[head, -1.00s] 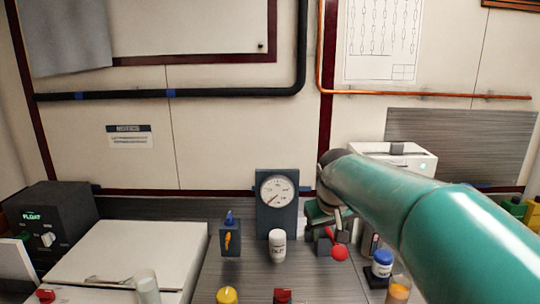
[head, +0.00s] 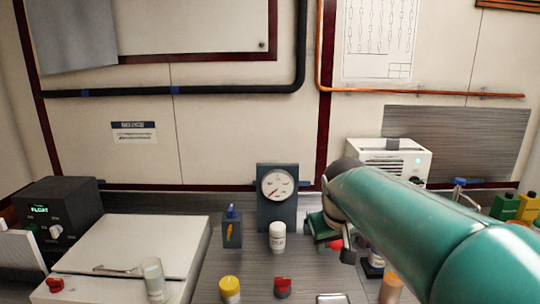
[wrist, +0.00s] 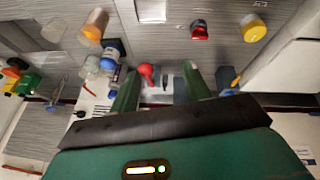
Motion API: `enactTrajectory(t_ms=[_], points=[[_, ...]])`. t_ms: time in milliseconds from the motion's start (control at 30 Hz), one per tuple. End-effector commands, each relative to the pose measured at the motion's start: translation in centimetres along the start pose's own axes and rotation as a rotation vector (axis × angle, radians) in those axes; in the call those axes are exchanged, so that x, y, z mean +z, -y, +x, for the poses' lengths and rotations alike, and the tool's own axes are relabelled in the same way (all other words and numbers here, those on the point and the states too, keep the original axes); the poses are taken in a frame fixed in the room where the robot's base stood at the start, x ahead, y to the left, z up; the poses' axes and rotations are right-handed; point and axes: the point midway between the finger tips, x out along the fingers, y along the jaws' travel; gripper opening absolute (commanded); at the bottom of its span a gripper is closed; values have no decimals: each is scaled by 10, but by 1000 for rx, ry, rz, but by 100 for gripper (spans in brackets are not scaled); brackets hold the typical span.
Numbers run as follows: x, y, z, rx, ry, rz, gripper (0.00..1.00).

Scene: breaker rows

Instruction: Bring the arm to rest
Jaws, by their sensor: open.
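My arm, teal green, reaches in from the right of the head view. My gripper (head: 335,245) hangs below its dark wrist joint, above the grey bench. In the wrist view my gripper (wrist: 160,82) shows two green fingers apart, with a gap between them. A red ball-shaped knob (wrist: 146,70) appears in that gap, beyond the fingers. Nothing is seen held.
A gauge (head: 277,187) and a white bottle (head: 277,238) stand left of my gripper. A blue-capped bottle (head: 375,258) and an orange jar (head: 391,287) are partly hidden by my arm. Yellow (head: 230,288) and red (head: 282,286) items stand in front. A white box (head: 390,157) is behind.

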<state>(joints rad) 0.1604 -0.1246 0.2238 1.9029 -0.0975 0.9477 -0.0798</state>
Motion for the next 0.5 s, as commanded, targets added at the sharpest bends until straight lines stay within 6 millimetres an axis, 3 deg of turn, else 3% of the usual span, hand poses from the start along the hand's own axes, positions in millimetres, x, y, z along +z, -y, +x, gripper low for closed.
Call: enactTrajectory(t_ms=[167,333,500], points=[[44,4,-19,7,-16,37,47],[108,9,-34,-2,-38,96,47],[171,16,-36,-35,-64,161,47]])
